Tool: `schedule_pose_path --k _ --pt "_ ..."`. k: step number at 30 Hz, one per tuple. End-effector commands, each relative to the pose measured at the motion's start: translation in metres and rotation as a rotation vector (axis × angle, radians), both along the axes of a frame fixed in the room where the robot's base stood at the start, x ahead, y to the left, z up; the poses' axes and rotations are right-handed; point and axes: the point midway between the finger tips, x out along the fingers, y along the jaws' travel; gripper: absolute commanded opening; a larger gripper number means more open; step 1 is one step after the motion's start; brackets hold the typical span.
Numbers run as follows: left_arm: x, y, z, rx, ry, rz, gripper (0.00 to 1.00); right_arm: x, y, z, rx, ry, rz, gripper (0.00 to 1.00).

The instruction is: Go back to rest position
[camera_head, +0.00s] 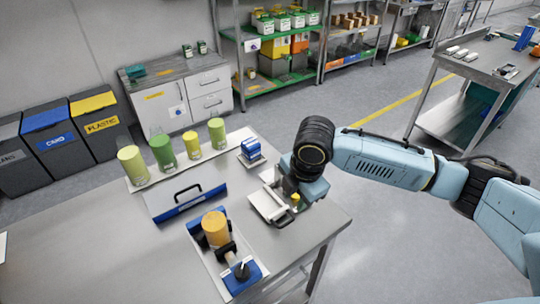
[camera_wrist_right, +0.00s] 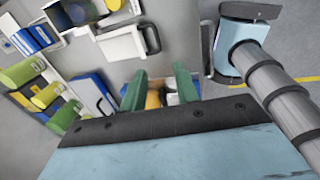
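My right arm comes in from the right in the head view. Its gripper (camera_wrist_right: 160,78) is over the right part of the metal table (camera_head: 90,240), above a light tray (camera_head: 268,205) with a small yellow part (camera_head: 295,197). In the right wrist view the two green fingers stand apart. A yellow-orange piece (camera_wrist_right: 153,99) shows in the gap, seemingly below the fingers rather than gripped. In the head view the wrist hides the fingertips. My left gripper is in neither view.
Several green and yellow cylinders (camera_head: 163,152) stand along the table's back. A blue-edged panel with a black handle (camera_head: 187,200), an orange cylinder (camera_head: 215,229) on a fixture, and blue blocks (camera_head: 251,148) are nearby. Bins (camera_head: 46,125) and shelves (camera_head: 285,85) stand behind. The table's left part is clear.

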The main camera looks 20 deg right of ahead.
Motion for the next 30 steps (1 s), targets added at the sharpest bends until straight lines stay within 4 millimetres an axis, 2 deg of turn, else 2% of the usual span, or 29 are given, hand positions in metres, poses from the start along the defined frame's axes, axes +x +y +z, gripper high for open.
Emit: schedule_pose_path --k 5,8,15,19,23,30 --pt "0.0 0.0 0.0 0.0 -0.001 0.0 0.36 -0.003 0.005 -0.003 0.009 0.0 -0.003 0.31" --pt "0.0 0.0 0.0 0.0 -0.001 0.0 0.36 -0.012 0.021 -0.011 0.043 -0.004 -0.026 0.31" --pt "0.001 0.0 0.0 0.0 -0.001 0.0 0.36 -0.057 0.081 -0.034 0.23 -0.03 -0.241 0.31" --pt "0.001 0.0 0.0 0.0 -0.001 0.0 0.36 -0.082 0.097 -0.039 0.332 -0.034 -0.44 0.31" --pt "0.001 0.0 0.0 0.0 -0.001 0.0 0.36 -0.106 0.097 -0.045 0.409 -0.031 -0.684 0.31" --pt "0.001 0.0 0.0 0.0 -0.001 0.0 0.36 -0.151 0.064 -0.056 0.447 -0.031 -1.133 0.31"
